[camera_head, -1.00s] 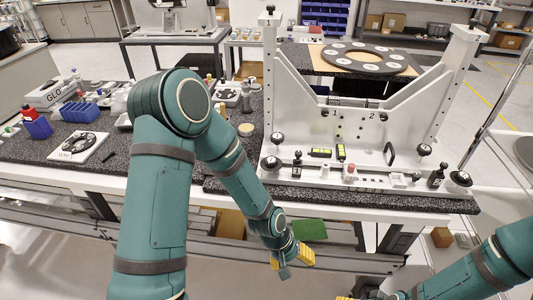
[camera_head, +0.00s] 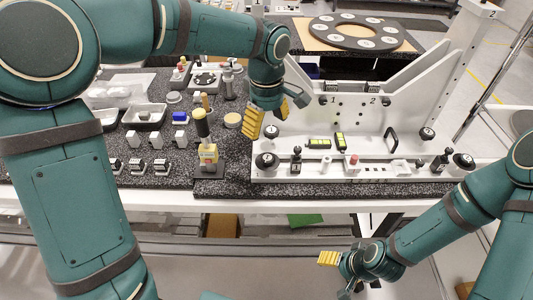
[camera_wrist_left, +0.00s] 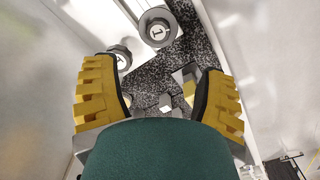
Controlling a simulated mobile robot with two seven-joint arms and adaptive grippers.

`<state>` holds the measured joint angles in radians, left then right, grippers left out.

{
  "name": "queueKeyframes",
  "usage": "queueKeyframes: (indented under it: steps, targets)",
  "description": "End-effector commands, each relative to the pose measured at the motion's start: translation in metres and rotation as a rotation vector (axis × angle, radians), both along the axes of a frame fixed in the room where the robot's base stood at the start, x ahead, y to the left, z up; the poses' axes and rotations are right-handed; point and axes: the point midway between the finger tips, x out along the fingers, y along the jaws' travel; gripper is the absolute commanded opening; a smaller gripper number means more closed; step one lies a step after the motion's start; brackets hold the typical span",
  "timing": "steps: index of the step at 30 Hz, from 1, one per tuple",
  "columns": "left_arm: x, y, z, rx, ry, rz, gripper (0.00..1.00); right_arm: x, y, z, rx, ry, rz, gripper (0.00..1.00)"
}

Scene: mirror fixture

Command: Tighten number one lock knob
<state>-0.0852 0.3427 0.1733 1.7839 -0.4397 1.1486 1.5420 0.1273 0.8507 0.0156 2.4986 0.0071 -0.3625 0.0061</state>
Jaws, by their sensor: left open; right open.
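The white mirror fixture (camera_head: 345,160) stands on the dark speckled bench, with a 1 and a 2 marked on its plate. The left wrist view shows two round knobs, one marked 1 (camera_wrist_left: 157,31) and another (camera_wrist_left: 120,57), both beyond the fingertips. My left gripper (camera_head: 266,114) is open and empty, just above and beside the upper left knob, and its yellow fingers show in the left wrist view (camera_wrist_left: 157,75). My right gripper (camera_head: 338,272) is open and empty in front of the bench, low down.
A yellow-black tool (camera_head: 204,140) stands upright left of the fixture. Small blocks, trays and bottles fill the bench further left. The fixture's right side has two more knobs (camera_head: 428,132) (camera_head: 463,160). A black ring plate (camera_head: 360,31) lies behind.

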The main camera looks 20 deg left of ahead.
Motion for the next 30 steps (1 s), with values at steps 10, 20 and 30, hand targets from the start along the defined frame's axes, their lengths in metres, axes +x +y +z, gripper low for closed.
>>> queueKeyframes:
  steps: [10,20,30]
  targets:
    - [0.000,0.000,-0.073,0.000,0.006,-0.003,0.72,-0.003,0.001,-0.013,0.002,0.008,0.006,0.72]
    - [0.000,-0.001,-0.113,-0.002,0.003,-0.003,0.72,-0.005,0.001,-0.019,0.003,0.012,0.010,0.72]
    - [0.000,-0.001,-0.117,-0.002,0.002,-0.003,0.72,-0.006,0.001,-0.019,0.003,0.013,0.010,0.72]
